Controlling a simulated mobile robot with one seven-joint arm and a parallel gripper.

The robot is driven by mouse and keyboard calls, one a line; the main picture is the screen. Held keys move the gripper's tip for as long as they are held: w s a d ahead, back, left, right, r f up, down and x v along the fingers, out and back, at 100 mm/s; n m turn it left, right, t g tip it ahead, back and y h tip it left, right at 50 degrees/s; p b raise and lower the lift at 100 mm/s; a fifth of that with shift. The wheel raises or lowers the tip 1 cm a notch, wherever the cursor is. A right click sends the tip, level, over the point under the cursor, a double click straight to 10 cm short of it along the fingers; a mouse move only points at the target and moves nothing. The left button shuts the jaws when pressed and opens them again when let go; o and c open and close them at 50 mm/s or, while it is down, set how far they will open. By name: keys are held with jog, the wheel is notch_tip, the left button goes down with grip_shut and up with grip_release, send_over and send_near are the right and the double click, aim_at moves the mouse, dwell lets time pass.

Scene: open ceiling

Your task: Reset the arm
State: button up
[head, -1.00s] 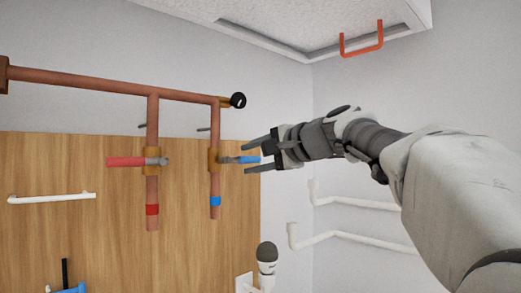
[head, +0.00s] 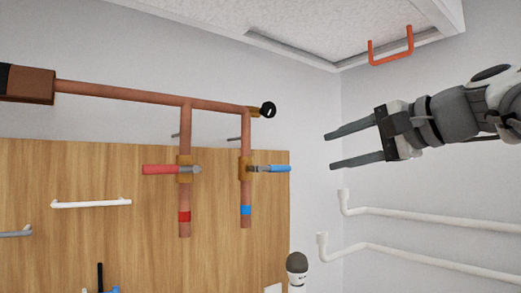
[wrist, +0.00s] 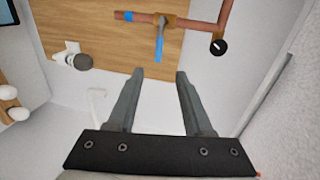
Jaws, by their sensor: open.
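My gripper (head: 328,151) is open and empty at the right in the head view, with its fingers pointing left. It is in front of the bare wall, to the right of the blue-handled valve (head: 268,168) and apart from it. In the wrist view my gripper (wrist: 158,73) has its two fingers spread with nothing between them. The blue-handled valve also shows in the wrist view (wrist: 160,42), beyond the fingertips. My arm reaches in from the right edge of the head view.
Copper pipes (head: 150,94) run along a wooden panel (head: 90,170) with a red-handled valve (head: 172,169). White rails (head: 430,217) are on the right wall below my gripper. An orange handle (head: 391,58) hangs from the ceiling hatch. A microphone-like object (head: 297,270) stands low in the middle.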

dwell(0.3)
jog(key=s+f+n+g+h, duration=0.2)
jog(key=s+f, duration=0.4)
jog(key=f, duration=0.7)
jog(key=s+a+f+n+g+h, duration=0.1)
jog(key=s+f+n+g+h, duration=0.2)
jog(key=f, duration=1)
jog(key=s+a+f+n+g+h, duration=0.1)
jog(key=s+f+n, duration=0.5)
jog(key=f, duration=0.8)
jog(key=s+g+h, duration=0.1)
jog(key=s+h, duration=0.1)
jog(key=s, duration=0.1)
jog(key=shift+s+a+h+p, duration=0.15)
jog(key=shift+s+h+p, duration=0.15)
jog(key=shift+h+p, duration=0.1)
jog(key=shift+a, duration=0.15)
